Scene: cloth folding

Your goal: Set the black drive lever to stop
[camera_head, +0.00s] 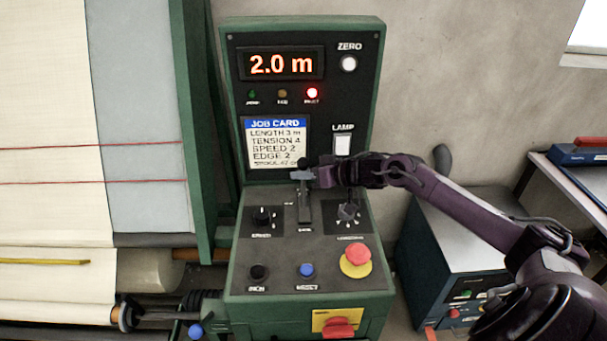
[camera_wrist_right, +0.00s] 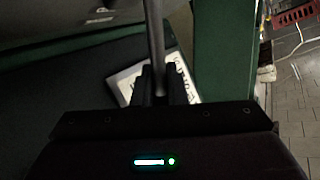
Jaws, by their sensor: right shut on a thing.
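The black drive lever (camera_head: 304,205) stands in a slot in the middle of the sloped panel of the green control console. Its grey top is at the bottom edge of the job card. My right gripper (camera_head: 312,173) comes in from the right and is shut on the lever's top. In the right wrist view the lever's shaft (camera_wrist_right: 156,40) runs down between the gripper's fingers (camera_wrist_right: 160,88). The lettering beside the lever's slot is too small to read. My left gripper is not in view.
The display (camera_head: 281,65) reads 2.0 m, with a red light (camera_head: 312,93) lit below it. Knobs (camera_head: 262,216) (camera_head: 348,212) flank the lever. A red stop button (camera_head: 358,254) and a blue button (camera_head: 307,270) sit nearer. Cloth (camera_head: 50,120) hangs at left.

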